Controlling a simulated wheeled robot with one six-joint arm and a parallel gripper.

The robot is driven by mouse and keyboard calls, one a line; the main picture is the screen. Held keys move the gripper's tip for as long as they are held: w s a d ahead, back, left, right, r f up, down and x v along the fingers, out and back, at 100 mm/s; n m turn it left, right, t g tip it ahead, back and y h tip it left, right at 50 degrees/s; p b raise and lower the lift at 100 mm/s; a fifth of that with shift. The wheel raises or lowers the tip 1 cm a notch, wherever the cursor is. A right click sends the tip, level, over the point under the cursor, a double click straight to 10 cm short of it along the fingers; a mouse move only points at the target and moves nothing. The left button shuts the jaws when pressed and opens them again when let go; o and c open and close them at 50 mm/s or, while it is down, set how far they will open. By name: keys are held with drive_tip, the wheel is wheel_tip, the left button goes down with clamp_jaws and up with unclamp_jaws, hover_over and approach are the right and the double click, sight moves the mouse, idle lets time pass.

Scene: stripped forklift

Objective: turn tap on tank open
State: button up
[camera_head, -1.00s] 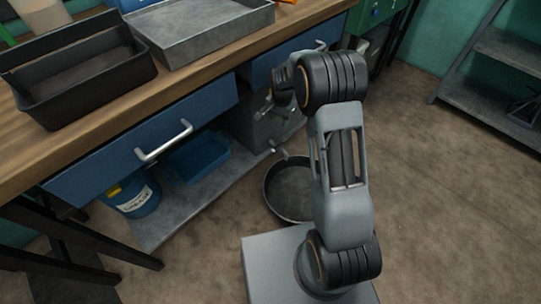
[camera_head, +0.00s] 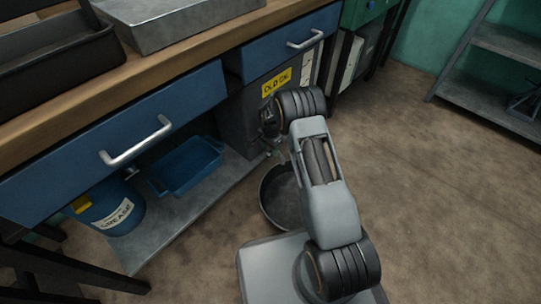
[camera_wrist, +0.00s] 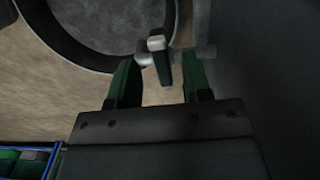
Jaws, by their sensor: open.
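The tank (camera_head: 237,120) is a dark grey box with a yellow "OLD OIL" label (camera_head: 276,83), standing under the bench. In the wrist view its tap (camera_wrist: 158,58) shows as a light metal crosspiece and spout with a dark lever pointing toward my gripper. My gripper (camera_wrist: 158,76) is open, with one green finger on each side of the lever. Gaps show between the lever and both fingers. In the head view my wrist hides most of the gripper and the tap.
A round black drain pan (camera_head: 283,200) lies on the floor below the tap. A blue grease bucket (camera_head: 110,208) and a blue bin (camera_head: 187,167) stand on the low shelf. Drawer handles (camera_head: 137,142) jut from the bench. Open floor lies to the right.

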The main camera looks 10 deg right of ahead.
sight(283, 157)
drive_tip(key=shift+f+b, duration=0.55)
drive_tip(key=shift+f, duration=1.4)
drive_tip(key=shift+d, duration=0.1)
drive_tip(key=shift+c, duration=0.3)
clamp_jaws()
drive_tip(key=shift+s, duration=0.1)
drive_tip(key=shift+s+d+n+p, duration=0.25)
drive_tip(key=shift+d+n, duration=0.7)
drive_tip(key=shift+n, duration=2)
drive_tip(key=shift+s+d+n+p, duration=0.1)
drive_tip(key=shift+d+n+p, duration=0.6)
drive_tip(key=shift+n, duration=2.3)
drive_tip(key=shift+s+d+n, duration=0.15)
drive_tip(key=shift+d+n, duration=1.05)
drive_tip(key=shift+n, duration=1.75)
